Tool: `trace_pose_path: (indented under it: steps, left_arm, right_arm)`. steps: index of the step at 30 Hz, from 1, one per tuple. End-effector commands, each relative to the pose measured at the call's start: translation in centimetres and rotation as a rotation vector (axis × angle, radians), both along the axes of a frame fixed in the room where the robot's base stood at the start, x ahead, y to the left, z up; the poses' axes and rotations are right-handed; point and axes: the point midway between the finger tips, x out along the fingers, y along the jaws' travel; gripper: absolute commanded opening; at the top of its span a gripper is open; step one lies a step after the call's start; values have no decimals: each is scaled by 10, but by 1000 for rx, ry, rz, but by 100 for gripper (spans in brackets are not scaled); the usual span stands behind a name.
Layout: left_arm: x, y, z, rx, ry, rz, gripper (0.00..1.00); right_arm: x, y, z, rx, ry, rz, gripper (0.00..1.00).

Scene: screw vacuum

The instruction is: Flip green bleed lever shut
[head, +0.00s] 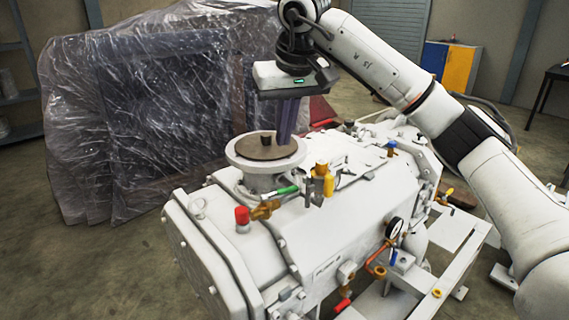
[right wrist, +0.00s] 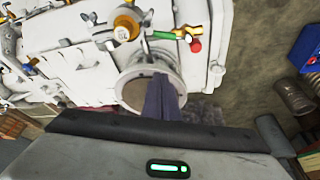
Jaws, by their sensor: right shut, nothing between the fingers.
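The green bleed lever (head: 286,190) juts sideways from the top of the white vacuum pump (head: 345,215), just in front of the round flange. It also shows small in the right wrist view (right wrist: 178,32), above the fingers. My right gripper (head: 284,142) points down over the right part of the flange, behind the lever and apart from it. Its dark purple fingers are shut together and empty. In the right wrist view the fingers (right wrist: 164,84) overlap the flange opening. I cannot tell whether the fingertips touch the flange. My left gripper is not in view.
The flange (head: 238,160) holds a brown disc (head: 257,152). Close to the lever stand a red-capped brass valve (head: 264,210), a yellow fitting (head: 329,186) and a brass cap (head: 321,168). A pressure gauge (head: 394,228) is at the right. A plastic-wrapped crate (head: 140,120) stands behind left.

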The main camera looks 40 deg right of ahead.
Motion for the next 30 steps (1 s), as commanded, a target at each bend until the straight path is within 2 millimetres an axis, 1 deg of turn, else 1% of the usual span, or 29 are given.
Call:
trace_pose_path:
  steps: [5, 15, 16, 18, 22, 25, 30]
  left_arm:
    - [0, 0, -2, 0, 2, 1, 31]
    - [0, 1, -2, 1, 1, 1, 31]
    - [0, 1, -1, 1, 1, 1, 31]
    - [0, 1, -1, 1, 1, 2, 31]
    - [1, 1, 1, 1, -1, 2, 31]
    - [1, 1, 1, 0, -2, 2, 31]
    - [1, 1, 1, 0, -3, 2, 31]
  right_arm:
    - [7, -2, -23, 0, 4, 0, 0]
    - [31, -8, -92, 1, 5, 0, 0]
    - [32, -8, -96, 1, 4, 1, 0]
    - [20, -5, -95, 0, -1, 4, 0]
    - [6, -2, -97, 0, 0, 2, 0]
    - [-1, 1, -98, 0, 0, 2, 0]
    - [-6, 2, -99, 1, 0, 0, 0]
